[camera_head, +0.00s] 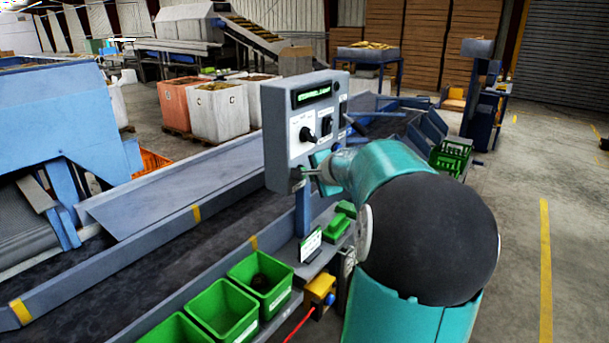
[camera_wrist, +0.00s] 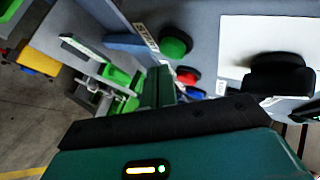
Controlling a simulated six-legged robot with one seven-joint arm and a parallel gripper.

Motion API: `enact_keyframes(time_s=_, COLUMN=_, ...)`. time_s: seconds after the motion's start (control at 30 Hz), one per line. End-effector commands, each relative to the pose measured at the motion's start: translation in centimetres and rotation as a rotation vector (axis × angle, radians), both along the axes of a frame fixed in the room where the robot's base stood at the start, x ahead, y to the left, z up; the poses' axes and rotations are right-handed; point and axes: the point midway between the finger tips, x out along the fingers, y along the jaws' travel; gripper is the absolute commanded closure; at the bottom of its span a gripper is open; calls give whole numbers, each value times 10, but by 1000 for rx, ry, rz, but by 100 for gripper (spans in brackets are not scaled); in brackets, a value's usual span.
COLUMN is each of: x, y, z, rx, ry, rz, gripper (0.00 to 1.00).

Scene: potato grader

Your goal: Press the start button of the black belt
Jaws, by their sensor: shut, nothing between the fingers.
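A grey control box (camera_head: 276,150) with a small green display and a white dial plate stands on a post beside the black belt (camera_head: 125,275). In the wrist view, the green start button (camera_wrist: 176,44) sits on the panel (camera_wrist: 205,40) beside a START label. A red button (camera_wrist: 188,76) and a blue button (camera_wrist: 196,93) are alongside it. My gripper (camera_head: 320,172) is at the lower part of the box front. In the wrist view my gripper (camera_wrist: 160,75) is shut and empty, its tips close to the green button. I cannot tell whether they touch it.
A black knob (camera_wrist: 282,74) juts from the panel. Green bins (camera_head: 222,310) line the belt's near side, with a yellow box (camera_head: 320,290) with a blue button by them. Open floor (camera_head: 570,200) lies to the right.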

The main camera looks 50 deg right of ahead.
Motion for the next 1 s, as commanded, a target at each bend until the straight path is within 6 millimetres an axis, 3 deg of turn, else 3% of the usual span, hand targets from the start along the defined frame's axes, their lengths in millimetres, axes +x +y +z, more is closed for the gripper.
enact_keyframes(time_s=1.0, x=12, y=1, z=0, rx=0, ry=0, rz=0, gripper=100)
